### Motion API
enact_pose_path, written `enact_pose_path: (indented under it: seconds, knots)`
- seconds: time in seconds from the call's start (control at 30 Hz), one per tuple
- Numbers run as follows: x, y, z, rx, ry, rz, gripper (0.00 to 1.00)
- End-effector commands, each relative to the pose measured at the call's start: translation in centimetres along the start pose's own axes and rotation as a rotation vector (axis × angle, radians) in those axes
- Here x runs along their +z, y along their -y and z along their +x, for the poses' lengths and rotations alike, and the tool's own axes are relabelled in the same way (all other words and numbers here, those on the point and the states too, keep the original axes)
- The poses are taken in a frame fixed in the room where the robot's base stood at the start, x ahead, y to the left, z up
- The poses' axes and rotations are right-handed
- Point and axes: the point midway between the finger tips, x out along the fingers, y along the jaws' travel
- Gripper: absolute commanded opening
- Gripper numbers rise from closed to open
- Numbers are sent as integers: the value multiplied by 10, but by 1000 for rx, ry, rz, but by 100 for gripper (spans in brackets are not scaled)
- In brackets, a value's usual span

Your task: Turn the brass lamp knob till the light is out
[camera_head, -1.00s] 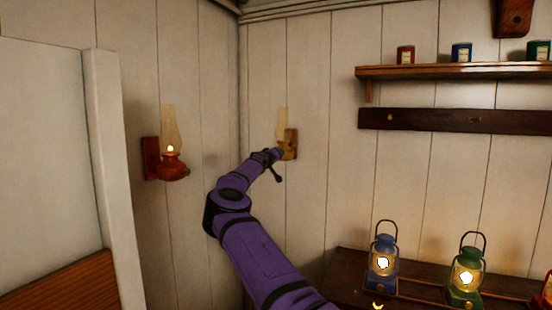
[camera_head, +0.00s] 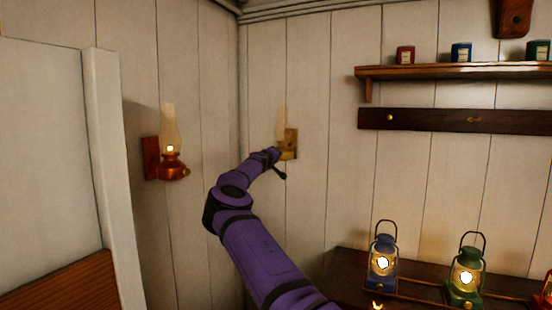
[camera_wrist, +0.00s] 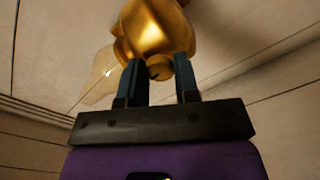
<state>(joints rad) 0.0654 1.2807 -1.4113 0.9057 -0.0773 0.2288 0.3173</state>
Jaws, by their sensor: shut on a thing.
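The brass lamp (camera_head: 289,153) hangs on the wall near the corner, with a clear glass chimney (camera_head: 282,122) above it. I make out no bright flame in that chimney in the head view. In the wrist view the rounded brass body (camera_wrist: 152,25) fills the top middle. The glass is at its left (camera_wrist: 100,78), with a small pale spot in it. The knob (camera_wrist: 158,73) shows as a small dark brass piece between the fingertips. My gripper (camera_wrist: 160,72) is shut on the knob. In the head view my gripper (camera_head: 277,152) partly hides the lamp.
A red lamp (camera_head: 172,170) with a lit flame hangs on the left wall. Lit blue (camera_head: 383,262) and green (camera_head: 466,277) lanterns stand at the lower right. A shelf (camera_head: 455,72) with tins and a dark peg rail (camera_head: 450,121) are on the right wall.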

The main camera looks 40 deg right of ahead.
Motion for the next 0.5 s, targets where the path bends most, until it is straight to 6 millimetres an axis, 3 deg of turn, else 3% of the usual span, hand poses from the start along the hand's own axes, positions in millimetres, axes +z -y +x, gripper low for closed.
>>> enact_pose_path:
  seconds: [0.13,0.17,0.27,0.5]
  knots:
    - [-1,1,0,-1,-1,1,6]
    - [-1,1,0,-1,-1,1,31]
    - [-1,0,0,-1,-1,1,54]
    - [0,0,0,0,-1,2,55]
